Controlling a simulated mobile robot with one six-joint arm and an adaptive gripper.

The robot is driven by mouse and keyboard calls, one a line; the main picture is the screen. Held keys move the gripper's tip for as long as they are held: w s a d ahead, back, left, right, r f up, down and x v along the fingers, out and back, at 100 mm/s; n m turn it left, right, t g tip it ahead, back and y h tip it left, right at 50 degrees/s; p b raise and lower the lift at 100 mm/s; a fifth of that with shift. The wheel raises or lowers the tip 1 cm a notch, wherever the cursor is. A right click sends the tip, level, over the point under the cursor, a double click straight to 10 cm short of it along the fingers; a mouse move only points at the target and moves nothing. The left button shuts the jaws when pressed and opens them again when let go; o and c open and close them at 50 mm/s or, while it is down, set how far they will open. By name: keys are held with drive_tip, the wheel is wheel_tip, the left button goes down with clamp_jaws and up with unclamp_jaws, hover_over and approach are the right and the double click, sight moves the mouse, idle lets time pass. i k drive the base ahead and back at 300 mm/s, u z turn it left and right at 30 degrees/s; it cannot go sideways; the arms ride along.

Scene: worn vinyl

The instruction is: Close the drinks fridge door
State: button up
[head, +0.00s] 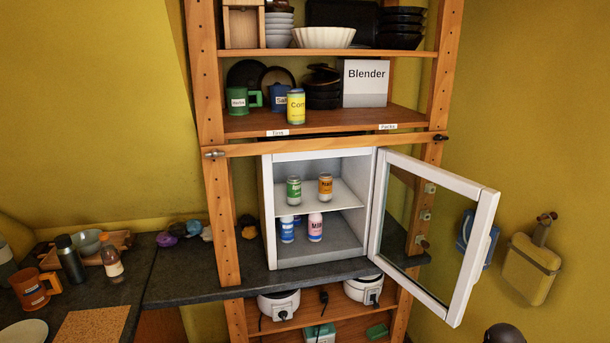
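The drinks fridge (267,215) is a small white box on the dark counter, set in the wooden shelf frame. Its glass door with a white frame (474,245) stands wide open, hinged on the fridge's right side and swung out toward the front right. A handle shows along the door's outer right edge. Inside, a green can (293,190) and an orange can (325,186) stand on the upper shelf. A blue can (287,229) and a pink and white bottle (315,227) stand below. My gripper is not in view.
Shelves above hold bowls, mugs, a yellow can (296,107) and a Blender box (365,83). White appliances (279,304) stand below. A yellow container (530,270) hangs on the right wall. A dark rounded thing (504,334) shows at the bottom right. The fridge opening looks clear.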

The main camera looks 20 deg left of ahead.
sight(475, 253)
drive_tip(key=u, duration=0.15)
drive_tip(key=i, duration=0.7)
drive_tip(key=u, duration=0.75)
drive_tip(key=i, duration=0.55)
drive_tip(key=u, duration=0.35)
